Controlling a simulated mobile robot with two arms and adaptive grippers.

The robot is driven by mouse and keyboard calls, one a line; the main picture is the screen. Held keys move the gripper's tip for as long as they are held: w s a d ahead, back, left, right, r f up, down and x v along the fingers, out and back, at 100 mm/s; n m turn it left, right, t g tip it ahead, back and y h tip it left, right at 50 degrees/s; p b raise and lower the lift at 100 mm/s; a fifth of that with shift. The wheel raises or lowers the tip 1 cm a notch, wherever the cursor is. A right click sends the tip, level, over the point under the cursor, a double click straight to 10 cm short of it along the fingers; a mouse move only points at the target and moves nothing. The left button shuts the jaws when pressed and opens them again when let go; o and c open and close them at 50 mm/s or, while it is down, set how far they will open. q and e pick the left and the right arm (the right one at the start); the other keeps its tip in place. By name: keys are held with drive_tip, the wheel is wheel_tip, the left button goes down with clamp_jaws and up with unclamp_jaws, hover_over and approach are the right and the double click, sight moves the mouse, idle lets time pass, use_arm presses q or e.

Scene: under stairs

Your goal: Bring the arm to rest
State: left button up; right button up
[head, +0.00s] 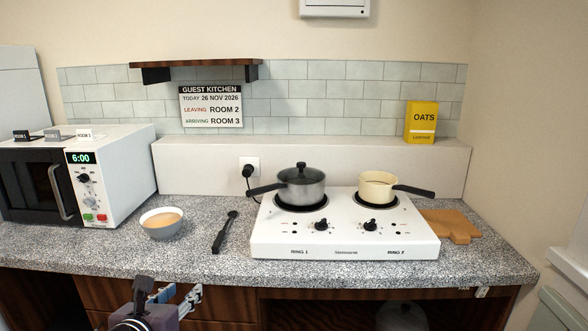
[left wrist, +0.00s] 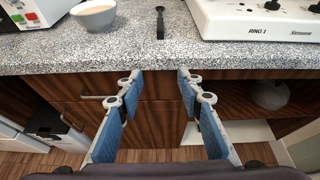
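My left gripper (left wrist: 160,115) is open and empty in the left wrist view, its blue-padded fingers apart in front of the wooden cabinet below the counter edge. In the head view the left gripper (head: 170,293) shows at the bottom, in front of the counter's front edge and apart from everything on the counter. My right gripper is in neither view.
The speckled counter (head: 200,262) holds a microwave (head: 120,185), a bowl (head: 161,223), a black utensil (head: 224,232) and a white two-ring hob (head: 345,246). A lidded grey pot (head: 302,188) and a cream pan (head: 378,187) stand on the hob. A wooden board (head: 450,225) lies right.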

use_arm(q)
drive_tip(key=w+a+f+n+g+y, duration=0.1)
drive_tip(key=w+a+f+n, duration=0.3)
drive_tip(key=f, duration=0.6)
drive_tip(key=a+f+n+g, duration=0.1)
drive_tip(key=f+n+g, duration=0.1)
drive_tip(key=f+n, duration=0.6)
drive_tip(key=s+a+f+n+g, duration=0.2)
drive_tip(key=s+f+n, duration=0.25)
drive_tip(key=f, duration=0.85)
drive_tip(key=s+a+f+n+g, duration=0.1)
drive_tip(key=s+f+n, duration=0.35)
drive_tip(key=f, duration=0.75)
drive_tip(key=s+d+f+n+g, duration=0.1)
drive_tip(key=s+f+n+g, duration=0.15)
drive_tip(key=s+f, duration=0.65)
drive_tip(key=s+d+f+n+g, duration=0.15)
drive_tip(key=s+f+n, duration=0.35)
drive_tip(key=s, duration=0.7)
drive_tip(key=s+d+f+n+g, duration=0.1)
drive_tip(key=s+d+f+n, duration=0.1)
drive_tip(key=s+f, duration=0.75)
drive_tip(key=s+d+f+n+g, duration=0.1)
drive_tip(key=s+d+n, duration=0.2)
drive_tip(key=s, duration=1.1)
drive_tip(key=shift+s+d+f+h, duration=0.15)
drive_tip(key=shift+d+f+h, duration=0.05)
drive_tip(key=shift+d+h, duration=0.1)
